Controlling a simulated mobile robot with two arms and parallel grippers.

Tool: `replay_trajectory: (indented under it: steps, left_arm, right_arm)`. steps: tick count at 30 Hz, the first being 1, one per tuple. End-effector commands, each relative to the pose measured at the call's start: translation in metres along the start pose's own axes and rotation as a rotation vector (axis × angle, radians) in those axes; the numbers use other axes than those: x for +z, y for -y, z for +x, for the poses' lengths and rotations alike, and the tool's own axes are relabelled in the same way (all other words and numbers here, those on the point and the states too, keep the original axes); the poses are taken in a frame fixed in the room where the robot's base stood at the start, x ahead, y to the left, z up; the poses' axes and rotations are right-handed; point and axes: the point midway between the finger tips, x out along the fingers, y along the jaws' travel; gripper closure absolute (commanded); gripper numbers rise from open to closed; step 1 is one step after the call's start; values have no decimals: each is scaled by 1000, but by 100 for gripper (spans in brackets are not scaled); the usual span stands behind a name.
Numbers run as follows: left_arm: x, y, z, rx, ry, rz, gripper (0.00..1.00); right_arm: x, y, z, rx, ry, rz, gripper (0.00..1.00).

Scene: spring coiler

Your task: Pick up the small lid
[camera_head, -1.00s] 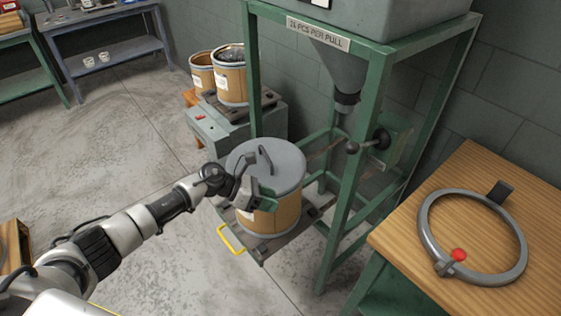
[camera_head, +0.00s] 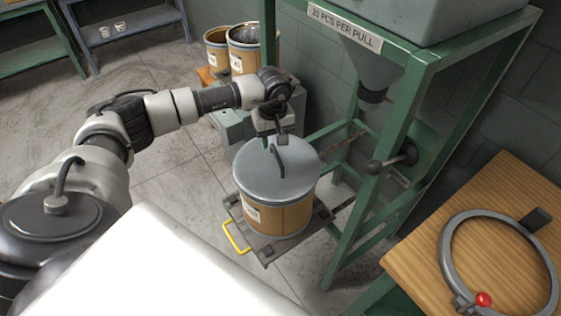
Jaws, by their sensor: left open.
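A round grey lid (camera_head: 255,172) with a dark bar handle (camera_head: 277,160) sits on top of a tan drum (camera_head: 290,215) under the green frame. It is the only lid I can make out, and it looks flat on the drum. My left gripper (camera_head: 274,140) is open and points down at the far side of the lid, close to the top end of the handle. Whether a finger touches the handle cannot be told. My right gripper is not in view.
The drum stands on a dark platform with a yellow handle (camera_head: 236,237). A green frame post (camera_head: 375,175) rises close on the right. A wooden table (camera_head: 440,245) with a grey clamp ring (camera_head: 452,280) is at the right. Two open drums (camera_head: 245,55) stand behind my arm.

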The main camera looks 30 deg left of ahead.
Motion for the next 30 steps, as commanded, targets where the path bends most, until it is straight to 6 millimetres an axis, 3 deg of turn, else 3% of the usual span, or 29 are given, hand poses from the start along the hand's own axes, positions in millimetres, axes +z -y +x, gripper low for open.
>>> replay_trajectory:
  steps: [5, 16, 25, 30]
  left_arm:
    - [1, 0, 15, 0, 2, -1, 58]
    - [7, -5, 61, 1, 4, -3, 58]
    - [6, -5, 67, 3, 3, -2, 58]
    - [6, -5, 67, 3, 3, -3, 84]
  right_arm:
    - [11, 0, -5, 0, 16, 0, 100]
    - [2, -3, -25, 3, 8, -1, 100]
    - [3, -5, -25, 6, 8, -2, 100]
    - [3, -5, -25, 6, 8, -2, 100]
